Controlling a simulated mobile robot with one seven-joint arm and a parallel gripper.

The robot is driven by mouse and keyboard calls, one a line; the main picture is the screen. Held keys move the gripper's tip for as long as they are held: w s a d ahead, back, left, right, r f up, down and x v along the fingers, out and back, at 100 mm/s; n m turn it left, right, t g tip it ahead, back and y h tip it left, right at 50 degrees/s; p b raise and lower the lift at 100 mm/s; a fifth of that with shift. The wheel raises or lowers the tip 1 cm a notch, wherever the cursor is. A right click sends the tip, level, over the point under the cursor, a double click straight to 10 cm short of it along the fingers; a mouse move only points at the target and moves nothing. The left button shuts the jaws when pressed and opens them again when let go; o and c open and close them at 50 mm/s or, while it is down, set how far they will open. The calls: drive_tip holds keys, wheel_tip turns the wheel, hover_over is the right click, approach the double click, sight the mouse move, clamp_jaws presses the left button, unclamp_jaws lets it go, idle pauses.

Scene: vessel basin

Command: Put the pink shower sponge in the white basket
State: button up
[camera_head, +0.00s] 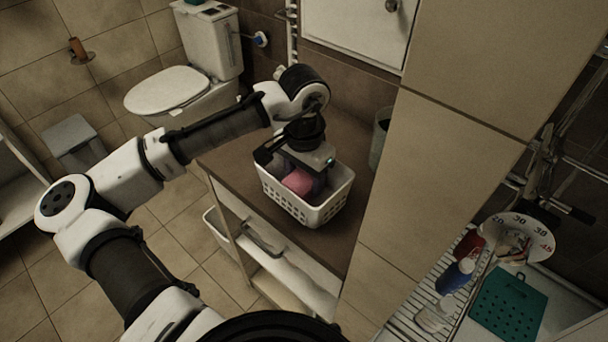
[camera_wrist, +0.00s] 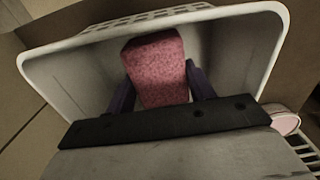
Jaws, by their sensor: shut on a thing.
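The pink shower sponge (camera_wrist: 156,70) is held between the two dark fingers of my gripper (camera_wrist: 158,88) in the wrist view. It also shows as a pink patch (camera_head: 297,182) in the head view, inside the outline of the white basket (camera_head: 315,212). The basket has slotted walls, and its rim and inner walls surround the sponge in the wrist view (camera_wrist: 262,50). My gripper (camera_head: 300,184) points down into the basket and is shut on the sponge. I cannot tell whether the sponge touches the basket floor.
The basket stands on a brown-topped cabinet (camera_head: 232,160) with a towel bar on its front. A tiled wall (camera_head: 440,150) rises close on the right, with a grey bin (camera_head: 380,138) beside it. A toilet (camera_head: 170,90) stands behind. Bottles (camera_head: 456,276) stand on a rack at lower right.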

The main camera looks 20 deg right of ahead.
drive_tip(key=shift+f, duration=0.2)
drive_tip(key=o, duration=0.9)
drive_tip(key=shift+r, duration=0.1)
